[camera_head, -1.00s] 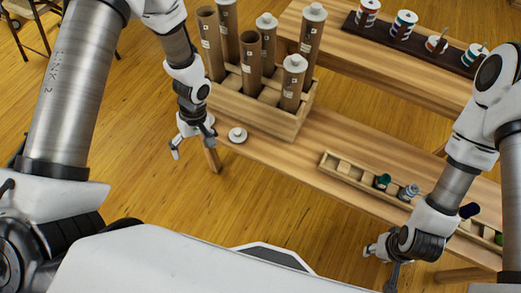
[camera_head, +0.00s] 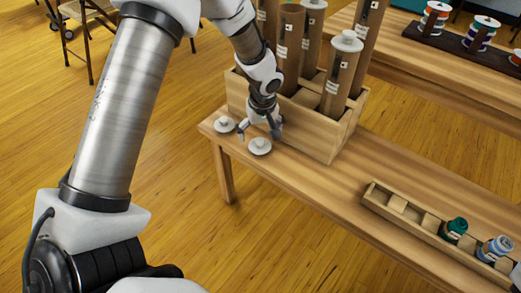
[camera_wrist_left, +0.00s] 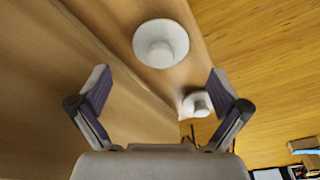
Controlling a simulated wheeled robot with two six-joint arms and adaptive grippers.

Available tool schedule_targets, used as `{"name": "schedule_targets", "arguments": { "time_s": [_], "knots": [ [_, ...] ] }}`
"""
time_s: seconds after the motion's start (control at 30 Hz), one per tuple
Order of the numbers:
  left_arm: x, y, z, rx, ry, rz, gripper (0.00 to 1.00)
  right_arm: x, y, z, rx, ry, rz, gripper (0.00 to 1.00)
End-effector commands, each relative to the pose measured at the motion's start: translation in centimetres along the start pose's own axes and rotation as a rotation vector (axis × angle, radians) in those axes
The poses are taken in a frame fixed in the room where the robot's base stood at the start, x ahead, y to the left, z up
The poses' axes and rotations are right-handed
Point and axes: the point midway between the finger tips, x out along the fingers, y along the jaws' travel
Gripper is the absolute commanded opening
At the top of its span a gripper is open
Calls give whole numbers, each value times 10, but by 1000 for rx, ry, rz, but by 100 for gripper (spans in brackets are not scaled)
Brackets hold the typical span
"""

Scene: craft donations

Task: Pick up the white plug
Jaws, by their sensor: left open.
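Two white plugs, round discs with a raised knob, lie on the near left end of the wooden table (camera_head: 300,187). One white plug (camera_head: 260,146) is just in front of my left gripper (camera_head: 260,130); the other white plug (camera_head: 224,125) lies to its left near the table corner. In the left wrist view, one plug (camera_wrist_left: 161,43) looks larger, beyond the fingertips; a smaller plug (camera_wrist_left: 197,103) shows beside the right finger. My left gripper (camera_wrist_left: 160,80) is open with nothing between its fingers. My right gripper is out of view.
A wooden crate (camera_head: 310,143) with upright brown tubes stands close behind the left gripper; a white plug (camera_head: 346,42) caps one tube. A divided wooden tray (camera_head: 400,205) with thread spools lies at the right. Spools on a dark strip (camera_head: 450,40) stand behind.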

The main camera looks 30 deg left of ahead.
Motion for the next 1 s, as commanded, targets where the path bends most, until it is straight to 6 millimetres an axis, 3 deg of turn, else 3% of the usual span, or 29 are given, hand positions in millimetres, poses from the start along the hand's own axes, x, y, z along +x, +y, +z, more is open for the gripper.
{"name": "schedule_targets", "arguments": {
  "time_s": [0.03, 0.17, 0.4, 0.5, 0.6, 1.0],
  "knots": [
    [16, -1, 4, 3, -2, -4, 100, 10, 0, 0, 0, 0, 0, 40],
    [36, 0, 5, 0, -2, -2, 100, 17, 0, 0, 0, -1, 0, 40],
    [37, 0, 4, 1, -1, -1, 100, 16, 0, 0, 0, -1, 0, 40],
    [37, 0, 4, 1, -1, -1, 70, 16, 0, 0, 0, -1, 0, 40],
    [37, 0, 4, 1, -2, -1, 51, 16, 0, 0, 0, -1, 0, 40],
    [38, 0, 5, 1, -2, -1, 45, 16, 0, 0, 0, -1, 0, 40]
  ]
}}
